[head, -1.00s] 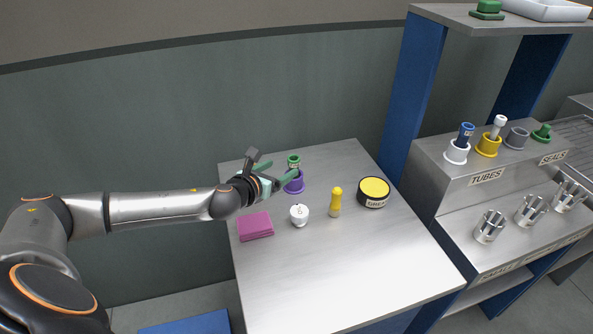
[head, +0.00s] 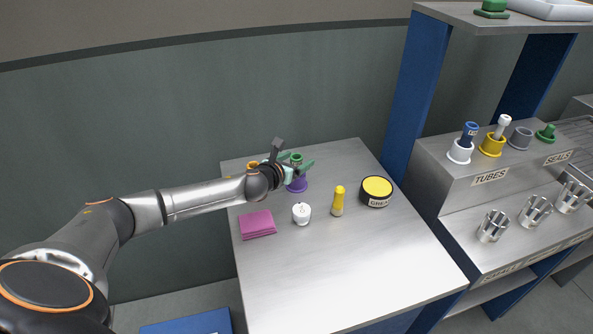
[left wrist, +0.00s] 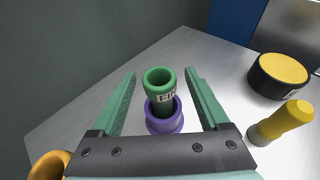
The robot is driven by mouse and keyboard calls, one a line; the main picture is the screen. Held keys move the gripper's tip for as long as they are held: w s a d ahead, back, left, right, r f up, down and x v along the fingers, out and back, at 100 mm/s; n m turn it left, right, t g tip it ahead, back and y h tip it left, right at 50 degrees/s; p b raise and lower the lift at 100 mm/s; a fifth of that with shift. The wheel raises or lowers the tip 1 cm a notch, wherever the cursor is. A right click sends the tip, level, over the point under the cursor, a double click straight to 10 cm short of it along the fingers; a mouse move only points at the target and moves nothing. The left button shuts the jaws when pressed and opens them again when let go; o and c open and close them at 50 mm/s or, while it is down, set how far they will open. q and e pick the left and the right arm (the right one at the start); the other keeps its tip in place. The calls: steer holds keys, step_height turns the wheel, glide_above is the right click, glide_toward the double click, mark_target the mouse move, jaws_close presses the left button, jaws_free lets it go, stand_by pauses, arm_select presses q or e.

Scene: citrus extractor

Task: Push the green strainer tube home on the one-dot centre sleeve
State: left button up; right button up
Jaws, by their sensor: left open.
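The green strainer tube (head: 296,158), lettered in part on a pale label, stands upright in a purple holder (head: 298,185) at the table's far end. It also shows in the left wrist view (left wrist: 158,80). My left gripper (head: 301,161) is open. In the left wrist view its green fingers (left wrist: 161,74) lie on either side of the tube, with gaps between. Three metal sleeves (head: 493,226) stand on the lower shelf at right. Their dots are too small to make out, so I cannot tell which has one dot. My right gripper is not in view.
On the table are a black tin with yellow lid (head: 377,190), a yellow bottle-shaped thing (head: 338,201), a white pot (head: 301,214) and a pink cloth (head: 257,224). An orange ring (left wrist: 48,166) lies left of my gripper. The table's front is clear.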

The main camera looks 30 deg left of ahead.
arm_select(q)
steer(key=shift+c, duration=0.4)
jaws_close()
